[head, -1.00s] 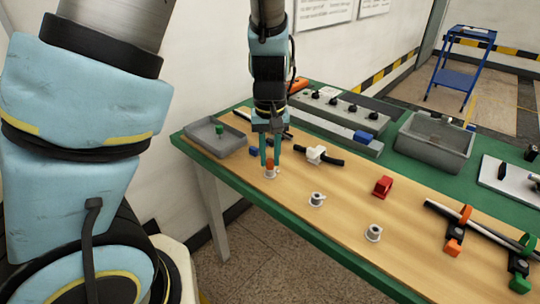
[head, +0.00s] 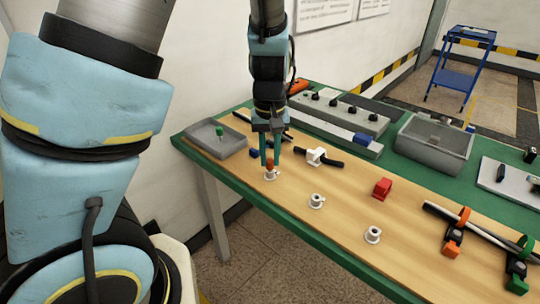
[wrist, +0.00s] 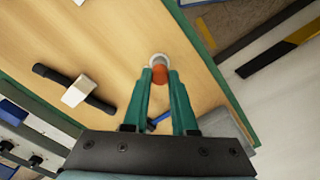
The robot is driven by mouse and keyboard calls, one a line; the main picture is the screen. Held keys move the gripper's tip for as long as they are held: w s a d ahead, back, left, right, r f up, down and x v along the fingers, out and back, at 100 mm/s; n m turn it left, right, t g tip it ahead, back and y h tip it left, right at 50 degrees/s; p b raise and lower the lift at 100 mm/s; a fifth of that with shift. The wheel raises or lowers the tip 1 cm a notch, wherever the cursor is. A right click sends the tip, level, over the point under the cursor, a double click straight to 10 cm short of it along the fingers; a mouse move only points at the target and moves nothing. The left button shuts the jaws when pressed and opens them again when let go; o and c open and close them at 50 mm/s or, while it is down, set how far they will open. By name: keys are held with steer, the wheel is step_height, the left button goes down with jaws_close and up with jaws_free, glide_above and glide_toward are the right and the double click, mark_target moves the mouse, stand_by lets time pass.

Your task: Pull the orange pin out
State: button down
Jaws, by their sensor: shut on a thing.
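The orange pin (head: 269,164) stands upright at the white ring-shaped socket (head: 270,176) near the left front edge of the wooden board. How deep it sits in the socket cannot be told. My gripper (head: 270,160) points down from above, with its green fingers on either side of the pin's top. In the wrist view my gripper (wrist: 160,74) is shut on the orange pin (wrist: 159,73), and the rim of the white socket (wrist: 158,60) shows just beyond it.
Two empty white sockets (head: 317,201) (head: 373,234) stand to the right along the board. A grey tray (head: 232,147) with a green pin (head: 220,131) lies to the left. A white clamp on a black bar (head: 316,156) and a red block (head: 382,187) are nearby.

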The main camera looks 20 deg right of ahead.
mark_target(270, 160)
steer(key=shift+r+p, duration=1.35)
steer(key=shift+r, duration=0.05)
steer(key=shift+r+p, duration=1.8)
